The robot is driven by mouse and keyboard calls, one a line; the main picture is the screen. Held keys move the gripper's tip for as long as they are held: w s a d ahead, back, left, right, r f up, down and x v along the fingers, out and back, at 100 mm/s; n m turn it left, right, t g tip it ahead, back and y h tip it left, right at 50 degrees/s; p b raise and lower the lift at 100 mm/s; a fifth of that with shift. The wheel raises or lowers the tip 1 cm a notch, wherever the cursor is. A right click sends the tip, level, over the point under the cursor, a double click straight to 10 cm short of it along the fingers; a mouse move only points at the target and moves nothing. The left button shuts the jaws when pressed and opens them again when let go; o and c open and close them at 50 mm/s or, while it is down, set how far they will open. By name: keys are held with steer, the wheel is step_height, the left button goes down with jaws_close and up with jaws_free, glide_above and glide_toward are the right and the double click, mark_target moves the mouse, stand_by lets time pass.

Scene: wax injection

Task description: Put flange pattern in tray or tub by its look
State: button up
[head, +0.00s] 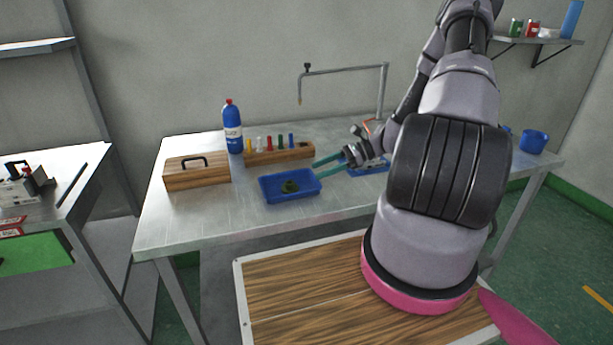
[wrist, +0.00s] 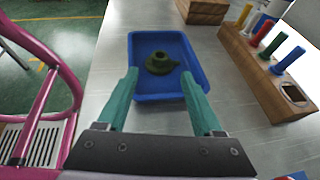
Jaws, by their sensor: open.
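A dark green flange pattern (head: 290,187) lies in a shallow blue tray (head: 264,196) on the metal table. In the wrist view the flange pattern (wrist: 160,63) has a round raised hub and sits near the middle of the blue tray (wrist: 152,41). My gripper (head: 317,170) is open and empty at the tray's right side in the head view. In the wrist view its two green fingers (wrist: 163,80) reach over the near end of the tray, apart from the pattern. Another blue container (head: 372,166), partly hidden by my arm, stands farther right.
A wooden block with coloured sticks (head: 280,154) stands behind the tray. A wooden box with a black handle (head: 197,171) and a blue bottle (head: 232,126) stand left of it. A blue tub (head: 533,141) is at the right end. The table's front left is clear.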

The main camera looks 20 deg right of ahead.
steer(key=shift+v, duration=1.2)
steer(key=shift+r, duration=0.25)
steer(key=s+a+r+n+h, duration=0.2)
steer(key=s+r+n+h, duration=0.15)
steer(key=r, duration=0.75)
steer(key=s+a+r+n+t+h, duration=0.1)
steer(key=s+a+r+n+h, duration=0.3)
steer(key=r, duration=0.6)
steer(key=s+r+n+h, duration=0.3)
steer(key=s+r+n, duration=0.2)
steer(key=r, duration=0.6)
steer(key=s+r+n+t, duration=0.3)
steer(key=s+r, duration=0.3)
steer(key=s, duration=0.2)
steer(key=shift+a+r+t+h, duration=0.4)
steer(key=shift+t+h, duration=0.05)
steer(key=shift+t, duration=0.05)
